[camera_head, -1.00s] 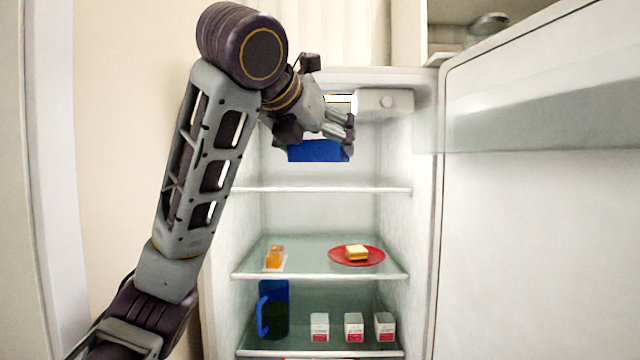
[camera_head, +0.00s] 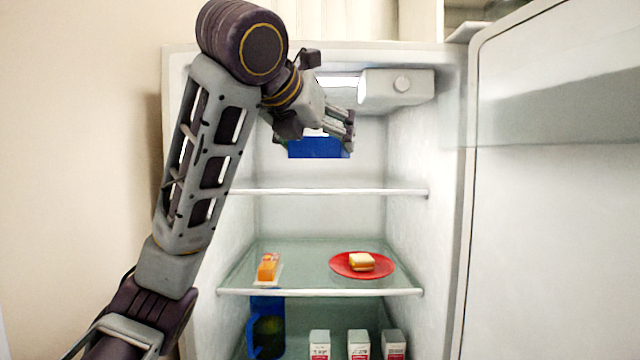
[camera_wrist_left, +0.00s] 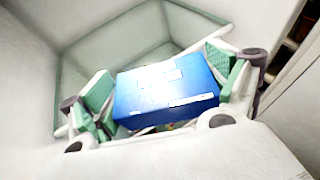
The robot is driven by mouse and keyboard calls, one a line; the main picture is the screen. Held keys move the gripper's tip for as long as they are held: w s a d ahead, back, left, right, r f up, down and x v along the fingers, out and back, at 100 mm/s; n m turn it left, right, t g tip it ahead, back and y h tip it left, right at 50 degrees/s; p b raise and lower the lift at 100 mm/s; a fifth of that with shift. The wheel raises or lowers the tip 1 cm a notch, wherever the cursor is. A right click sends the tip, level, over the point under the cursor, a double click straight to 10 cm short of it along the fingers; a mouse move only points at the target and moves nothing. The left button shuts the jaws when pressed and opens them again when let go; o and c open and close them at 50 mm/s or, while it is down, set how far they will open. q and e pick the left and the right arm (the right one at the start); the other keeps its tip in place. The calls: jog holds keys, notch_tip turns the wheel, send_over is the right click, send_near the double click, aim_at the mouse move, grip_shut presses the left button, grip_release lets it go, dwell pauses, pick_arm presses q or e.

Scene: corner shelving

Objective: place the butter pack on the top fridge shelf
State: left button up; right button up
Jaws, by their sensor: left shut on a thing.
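The butter pack (camera_head: 317,148) is a blue box held by my left gripper (camera_head: 338,132) in the upper part of the open fridge. In the left wrist view the blue pack (camera_wrist_left: 167,90) sits between the green-padded fingers of the gripper (camera_wrist_left: 165,92), with some light marks on its faces. The top fridge shelf (camera_head: 345,191) is a white-edged shelf below the held pack, and its surface looks bare. The pack is above the shelf, apart from it. My right gripper is in neither view.
The middle shelf (camera_head: 320,292) holds an orange-topped item (camera_head: 268,268) and a red plate (camera_head: 345,272) with a sandwich-like item. Below are a blue jug (camera_head: 266,330) and small cartons (camera_head: 359,345). A white housing (camera_head: 397,87) hangs at the upper right. The open door (camera_head: 560,200) stands at right.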

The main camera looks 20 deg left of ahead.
pick_arm(q)
jog(key=shift+s, duration=0.1)
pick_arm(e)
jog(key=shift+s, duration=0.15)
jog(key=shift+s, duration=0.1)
pick_arm(q)
jog(key=shift+w, duration=0.2)
jog(key=shift+w+a+f+p, duration=0.45)
jog(key=shift+w+a+p, duration=0.35)
jog(key=shift+w, duration=2.3)
jog(key=shift+w+a+f+p, duration=0.55)
jog(key=shift+w+a, duration=0.4)
jog(key=shift+w, duration=2.15)
jog(key=shift+w+a+f+p, duration=0.4)
jog(key=shift+w+a+p, duration=0.45)
jog(key=shift+w, duration=2.25)
jog(key=shift+a+f, duration=0.1)
jog(key=shift+f, duration=0.2)
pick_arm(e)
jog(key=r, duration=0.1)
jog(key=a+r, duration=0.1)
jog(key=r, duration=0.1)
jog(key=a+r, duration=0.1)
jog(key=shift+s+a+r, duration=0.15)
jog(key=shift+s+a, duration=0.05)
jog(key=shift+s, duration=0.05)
